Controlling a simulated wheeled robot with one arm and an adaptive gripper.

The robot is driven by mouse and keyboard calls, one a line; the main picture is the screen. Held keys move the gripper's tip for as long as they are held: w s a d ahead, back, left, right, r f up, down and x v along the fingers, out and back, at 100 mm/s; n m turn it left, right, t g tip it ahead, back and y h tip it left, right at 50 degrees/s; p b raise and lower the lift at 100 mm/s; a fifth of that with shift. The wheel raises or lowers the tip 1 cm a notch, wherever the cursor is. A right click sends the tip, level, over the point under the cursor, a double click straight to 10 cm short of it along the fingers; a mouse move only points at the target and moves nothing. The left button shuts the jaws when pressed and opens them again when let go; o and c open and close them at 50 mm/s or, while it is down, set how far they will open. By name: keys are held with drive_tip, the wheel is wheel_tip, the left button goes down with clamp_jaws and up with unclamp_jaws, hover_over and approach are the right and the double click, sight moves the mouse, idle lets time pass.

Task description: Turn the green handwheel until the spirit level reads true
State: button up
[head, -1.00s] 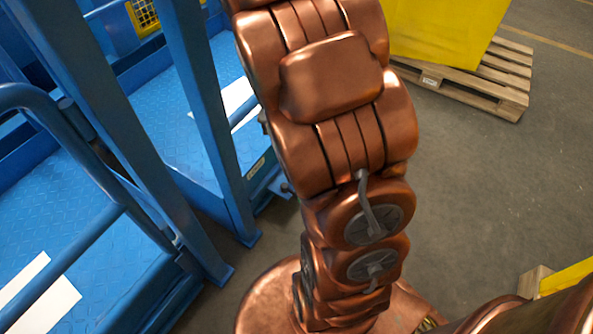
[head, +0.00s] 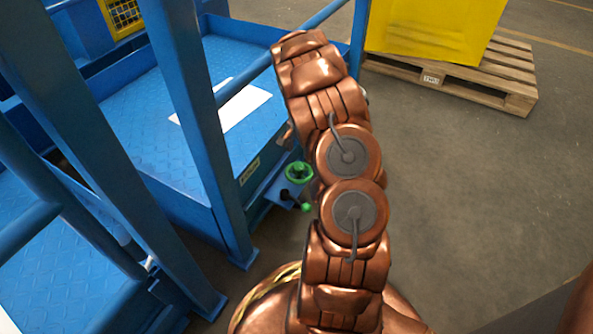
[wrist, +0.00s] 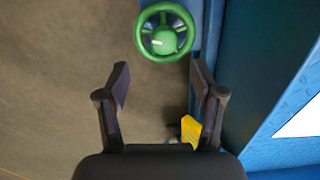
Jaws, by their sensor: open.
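The green handwheel (head: 299,173) sits on a small blue bracket at the side of the blue platform in the head view, just left of my arm. It also shows in the wrist view (wrist: 165,32) as a green ring with spokes and a round hub, beyond my fingertips. My gripper (wrist: 160,75) is open and empty, with its two dark fingers apart and short of the wheel. In the head view my gripper is hidden behind my arm. I cannot make out a spirit level in either view.
A green knob (head: 305,207) sticks out below the handwheel. Blue posts and rails (head: 195,120) stand left of my arm. A wooden pallet (head: 470,82) with a yellow block (head: 435,30) stands at the back right. Grey floor (head: 460,170) to the right is clear.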

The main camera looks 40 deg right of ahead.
sight(298, 167)
drive_tip(key=shift+w+d+f, duration=0.1)
drive_tip(key=shift+w+f, duration=0.15)
drive_tip(key=shift+f, duration=0.2)
drive_tip(key=shift+w+f, duration=0.2)
drive_tip(key=shift+f, duration=0.25)
wheel_tip(298, 167, down, 7)
drive_tip(key=b, duration=0.3)
drive_tip(key=shift+s+d+f, duration=0.1)
drive_tip(key=shift+d+f, duration=0.05)
drive_tip(key=shift+f, duration=0.05)
drive_tip(key=c, duration=1.1)
drive_tip(key=shift+c, duration=0.2)
drive_tip(key=shift+r+p, duration=0.15)
drive_tip(key=shift+p, duration=0.25)
